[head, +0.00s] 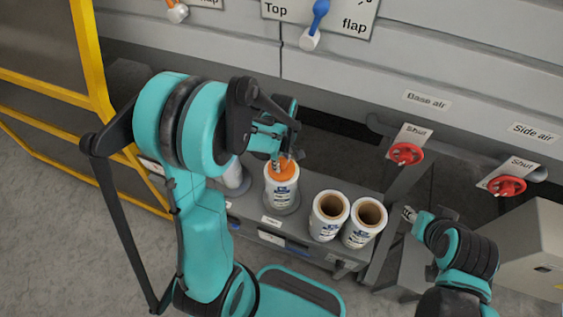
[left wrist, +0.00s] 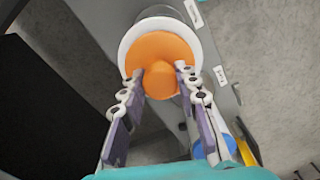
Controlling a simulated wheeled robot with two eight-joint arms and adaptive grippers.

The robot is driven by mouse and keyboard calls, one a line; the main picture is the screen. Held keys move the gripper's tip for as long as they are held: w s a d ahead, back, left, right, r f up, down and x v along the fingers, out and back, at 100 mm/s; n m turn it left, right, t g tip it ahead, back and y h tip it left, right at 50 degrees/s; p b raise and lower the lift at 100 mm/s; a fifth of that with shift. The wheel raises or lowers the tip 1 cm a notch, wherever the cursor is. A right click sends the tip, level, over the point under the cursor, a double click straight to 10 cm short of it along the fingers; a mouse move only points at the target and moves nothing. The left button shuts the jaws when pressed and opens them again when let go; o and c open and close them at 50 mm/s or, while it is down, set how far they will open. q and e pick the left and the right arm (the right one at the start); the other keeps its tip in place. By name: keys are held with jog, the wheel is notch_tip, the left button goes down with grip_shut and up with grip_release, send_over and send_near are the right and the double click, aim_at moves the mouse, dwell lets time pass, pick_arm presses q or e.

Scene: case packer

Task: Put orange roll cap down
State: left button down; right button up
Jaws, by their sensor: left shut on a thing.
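The orange roll cap (left wrist: 158,58) has a round disc and a raised knob. In the left wrist view it lies across the end of a white roll (left wrist: 127,40), covering its core. In the head view the cap (head: 283,172) is at the top of the upright labelled roll (head: 282,193) on the grey shelf. My left gripper (left wrist: 160,82) is shut on the cap's knob, one finger on each side; in the head view it (head: 286,157) comes down from above. Whether the cap is fully seated cannot be told. My right gripper (head: 408,214) is at the right, small and partly seen.
Two uncapped rolls (head: 329,216) (head: 365,222) stand to the right on the shelf (head: 292,243). Another white roll is partly hidden behind my left arm (head: 235,176). Red valve handles (head: 405,154) (head: 505,186) are on the right. A grey box (head: 525,245) stands at far right.

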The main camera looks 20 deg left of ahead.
pick_arm(q)
jog(key=shift+s+r, duration=0.1)
jog(key=c, duration=1.1)
grip_release()
jog(key=shift+c, duration=0.2)
jog(key=shift+r, duration=0.1)
notch_tip(320, 180, up, 11)
jog(key=p, duration=0.3)
jog(key=s+d+r+m+t, duration=0.4)
jog(key=s+r+m+t, duration=0.3)
jog(key=m, duration=0.7)
jog(key=s+r, duration=0.1)
jog(key=s, duration=0.1)
jog(key=shift+s+r+m+p, duration=0.2)
jog(key=shift+s+m+p, duration=0.1)
jog(key=shift+s+m, duration=0.1)
